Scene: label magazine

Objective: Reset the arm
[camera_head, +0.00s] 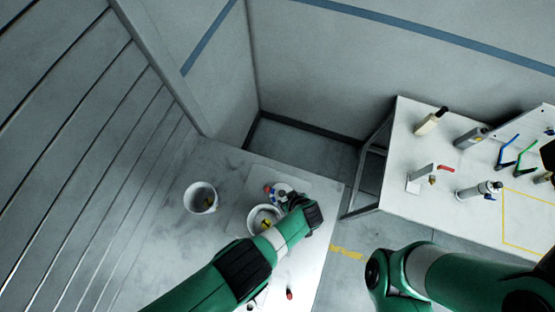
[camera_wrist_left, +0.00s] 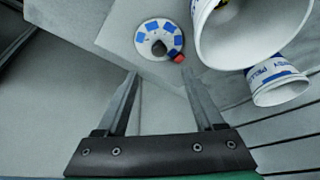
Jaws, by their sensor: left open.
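My left arm reaches in from the lower left in the head view, its wrist over the near table. The fingers of my left gripper (camera_wrist_left: 160,78) are apart with nothing between them. Ahead of them in the wrist view is a round white disc (camera_wrist_left: 146,32) with blue patches and a dark middle. The disc also shows in the head view (camera_head: 285,188), partly hidden by my wrist. My right arm shows at the lower right of the head view; I cannot make out its gripper.
One white cup (camera_head: 201,199) stands at left; another (camera_head: 255,214) is close beside my left wrist. A small red-ended item (camera_head: 289,294) lies near the table's front. A second table (camera_head: 405,140) at right holds bottles and several tools. A slatted wall stands left.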

